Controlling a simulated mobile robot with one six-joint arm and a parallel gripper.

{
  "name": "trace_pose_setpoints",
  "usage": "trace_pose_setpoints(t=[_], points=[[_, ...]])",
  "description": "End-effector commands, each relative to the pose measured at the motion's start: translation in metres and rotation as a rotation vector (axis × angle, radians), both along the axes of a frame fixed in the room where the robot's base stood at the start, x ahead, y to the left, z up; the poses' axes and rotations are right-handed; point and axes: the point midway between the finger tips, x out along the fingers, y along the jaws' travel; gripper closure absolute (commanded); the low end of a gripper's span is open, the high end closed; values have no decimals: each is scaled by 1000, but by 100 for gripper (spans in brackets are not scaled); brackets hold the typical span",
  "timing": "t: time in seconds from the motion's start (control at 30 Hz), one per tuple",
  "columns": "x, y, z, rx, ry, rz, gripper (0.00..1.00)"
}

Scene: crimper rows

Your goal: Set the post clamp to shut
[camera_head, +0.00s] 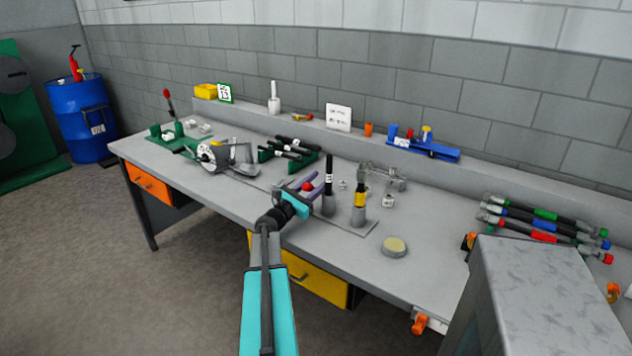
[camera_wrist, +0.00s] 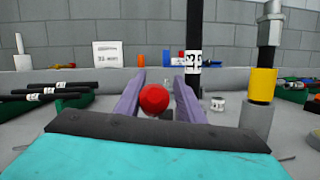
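A red ball knob (camera_head: 307,187) shows at my gripper (camera_head: 315,182) over the bench's front middle. In the wrist view the red ball (camera_wrist: 154,98) sits between the two purple fingers, which stand apart with a gap on its right. What the knob is fixed to is hidden. Just right of it, a black labelled post (camera_head: 328,172) stands upright in a grey holder, beside a post with a yellow band (camera_head: 360,197) in another grey holder. Both stand on a flat grey plate (camera_head: 350,226). I cannot tell which part is the post clamp or how it is set.
A green rack of black tools (camera_head: 288,152) and a grey machine (camera_head: 230,158) stand left. A clear fixture (camera_head: 382,176), a small labelled cylinder (camera_head: 389,201) and a round pad (camera_head: 394,247) are right. A grey block (camera_head: 545,300) fills the right foreground.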

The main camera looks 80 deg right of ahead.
Motion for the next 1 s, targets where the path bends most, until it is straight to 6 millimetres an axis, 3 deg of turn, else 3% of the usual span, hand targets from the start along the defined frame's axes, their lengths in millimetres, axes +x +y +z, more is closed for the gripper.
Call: trace_pose_setpoints(t=[0.67,1.0], points=[[8,2,0,1,3,11,68],[18,27,-8,2,3,12,68]])
